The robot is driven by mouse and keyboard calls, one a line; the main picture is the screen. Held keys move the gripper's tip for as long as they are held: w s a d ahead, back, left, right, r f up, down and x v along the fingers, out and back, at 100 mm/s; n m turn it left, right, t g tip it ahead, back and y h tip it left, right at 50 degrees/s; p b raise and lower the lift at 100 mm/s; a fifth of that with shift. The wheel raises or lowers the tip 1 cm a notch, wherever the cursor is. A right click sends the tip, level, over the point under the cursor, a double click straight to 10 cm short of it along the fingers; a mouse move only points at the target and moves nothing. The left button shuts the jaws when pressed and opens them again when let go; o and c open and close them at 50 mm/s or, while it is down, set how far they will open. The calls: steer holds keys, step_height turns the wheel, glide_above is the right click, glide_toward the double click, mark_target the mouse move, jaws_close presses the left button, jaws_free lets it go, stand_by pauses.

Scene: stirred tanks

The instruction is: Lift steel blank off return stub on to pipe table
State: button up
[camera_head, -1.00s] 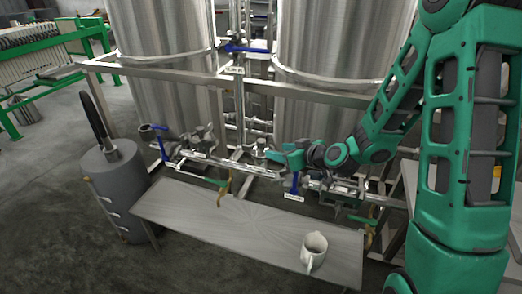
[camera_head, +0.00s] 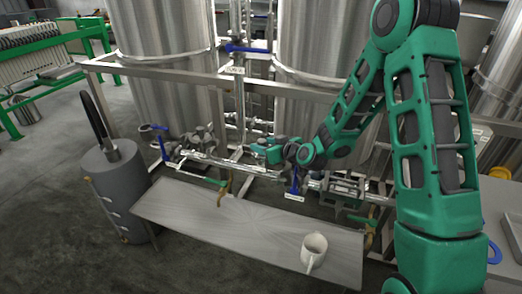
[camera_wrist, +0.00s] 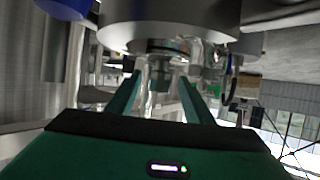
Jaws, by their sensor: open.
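My gripper (camera_head: 253,148) is among the pipework in front of the tanks, above and behind the pipe table (camera_head: 190,204). In the wrist view my gripper (camera_wrist: 161,92) has its two fingers apart, with shiny pipe parts (camera_wrist: 163,76) showing between and beyond them. A broad round steel part (camera_wrist: 165,32) fills the top of that view, close to the fingers. I cannot tell which part is the steel blank or the return stub, nor whether the fingers touch anything. The pipe table is a long bare metal top with a white jug near its right end.
The white jug (camera_head: 314,250) stands upright on the table. A grey cylinder (camera_head: 120,190) with a dark upright handle stands at the table's left end. Blue-handled valves (camera_head: 294,184) and frame rails (camera_head: 180,74) crowd the gripper. The table's middle is clear.

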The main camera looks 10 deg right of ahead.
steer(key=shift+x, duration=0.9)
jaws_close()
steer(key=shift+r, duration=0.2)
